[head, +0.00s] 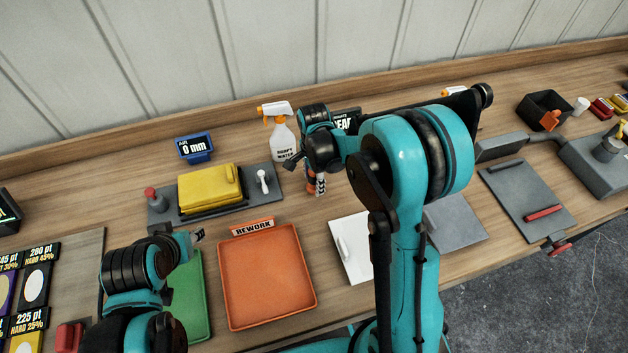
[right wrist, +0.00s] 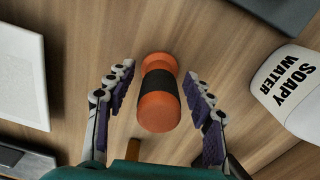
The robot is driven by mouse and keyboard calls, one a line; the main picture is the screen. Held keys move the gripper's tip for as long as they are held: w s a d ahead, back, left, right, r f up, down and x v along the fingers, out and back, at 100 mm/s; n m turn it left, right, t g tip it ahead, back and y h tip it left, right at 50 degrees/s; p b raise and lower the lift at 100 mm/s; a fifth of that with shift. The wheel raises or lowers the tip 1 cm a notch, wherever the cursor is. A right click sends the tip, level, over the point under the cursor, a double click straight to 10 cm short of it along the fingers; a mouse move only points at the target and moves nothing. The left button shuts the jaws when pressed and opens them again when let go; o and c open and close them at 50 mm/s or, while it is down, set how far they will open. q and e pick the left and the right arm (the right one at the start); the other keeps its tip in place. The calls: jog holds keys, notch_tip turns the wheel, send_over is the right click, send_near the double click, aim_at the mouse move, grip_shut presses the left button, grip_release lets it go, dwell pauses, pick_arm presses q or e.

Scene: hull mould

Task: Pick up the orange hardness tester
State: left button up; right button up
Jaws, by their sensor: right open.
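The orange hardness tester (right wrist: 158,95), an orange cylinder with a black band round its middle, shows whole in the right wrist view between the fingers of my right gripper (right wrist: 159,76). The fingers stand apart on both sides of it, with gaps, and are not touching it. In the head view my right gripper (head: 308,176) points down at the table beside the soapy water bottle and hides most of the tester, leaving a bit of orange. My left gripper (head: 197,237) is over the green tray's far edge; its jaw opening is unclear.
The soapy water bottle (head: 284,140) stands just left of my right gripper. A grey board with a yellow block (head: 208,186), an orange rework tray (head: 268,280), a green tray (head: 190,305) and a white plate (head: 348,243) lie nearby. Bare wood surrounds the tester.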

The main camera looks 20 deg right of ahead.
jog(key=c, duration=1.2)
jog(key=shift+o, duration=0.2)
jog(key=shift+r, duration=0.1)
jog(key=shift+r, duration=0.55)
notch_tip(320, 180, up, 3)
jog(key=shift+f+p, duration=0.1)
jog(key=shift+p, duration=0.65)
jog(key=d+r+p, duration=0.2)
jog(key=d+r, duration=0.5)
jog(key=d, duration=0.4)
jog(key=shift+s+d, duration=0.2)
jog(key=shift+d, duration=0.15)
